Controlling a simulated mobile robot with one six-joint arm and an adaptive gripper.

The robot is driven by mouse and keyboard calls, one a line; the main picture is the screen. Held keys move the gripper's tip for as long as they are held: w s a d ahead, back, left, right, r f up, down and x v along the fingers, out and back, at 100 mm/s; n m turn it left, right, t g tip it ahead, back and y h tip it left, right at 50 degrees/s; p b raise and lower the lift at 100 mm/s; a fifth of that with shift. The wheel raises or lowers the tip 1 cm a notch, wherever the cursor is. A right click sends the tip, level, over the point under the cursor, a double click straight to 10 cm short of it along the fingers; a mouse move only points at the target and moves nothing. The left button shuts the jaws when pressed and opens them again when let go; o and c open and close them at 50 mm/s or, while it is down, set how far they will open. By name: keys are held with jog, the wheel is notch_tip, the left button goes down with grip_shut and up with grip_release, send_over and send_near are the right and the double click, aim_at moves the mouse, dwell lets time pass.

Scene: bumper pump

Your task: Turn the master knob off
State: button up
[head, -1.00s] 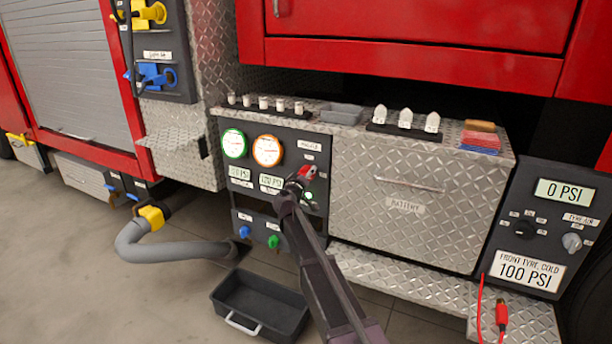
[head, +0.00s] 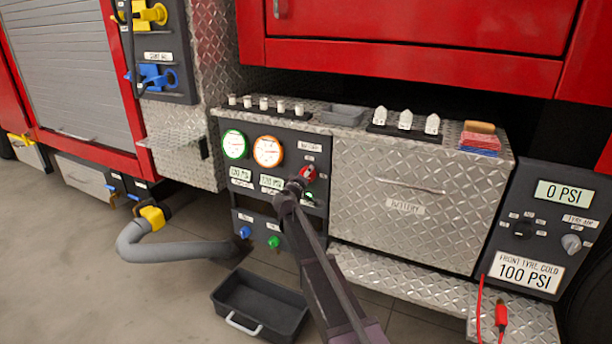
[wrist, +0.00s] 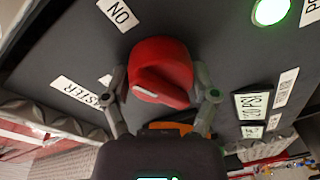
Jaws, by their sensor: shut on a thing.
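The red master knob (head: 309,173) is on the dark pump panel, right of the orange-rimmed gauge. In the wrist view the knob (wrist: 163,66) has a raised ridge with a white line, and a finger is on each side of it. My gripper (head: 297,184) is at the knob and shut on it; it also shows in the wrist view (wrist: 162,82). In the head view my gripper hides part of the knob.
A lit green lamp (wrist: 271,10) is near the knob. Two gauges (head: 234,143) and pressure readouts are to its left. Blue (head: 245,232) and green (head: 274,242) knobs are below. A black tray (head: 262,305) stands on the floor. A metal battery box (head: 400,235) is close on the right.

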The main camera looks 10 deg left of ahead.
jog(key=n+p, duration=0.1)
jog(key=n, duration=0.5)
jog(key=shift+w+n+g, duration=0.1)
jog(key=shift+n+g, duration=0.2)
jog(key=shift+n, duration=0.1)
jog(key=n+h, duration=0.1)
jog(key=n, duration=0.2)
jog(key=shift+n+g+h, duration=0.3)
jog(key=shift+n, duration=1.5)
jog(key=o, duration=1)
jog(key=shift+f, duration=0.15)
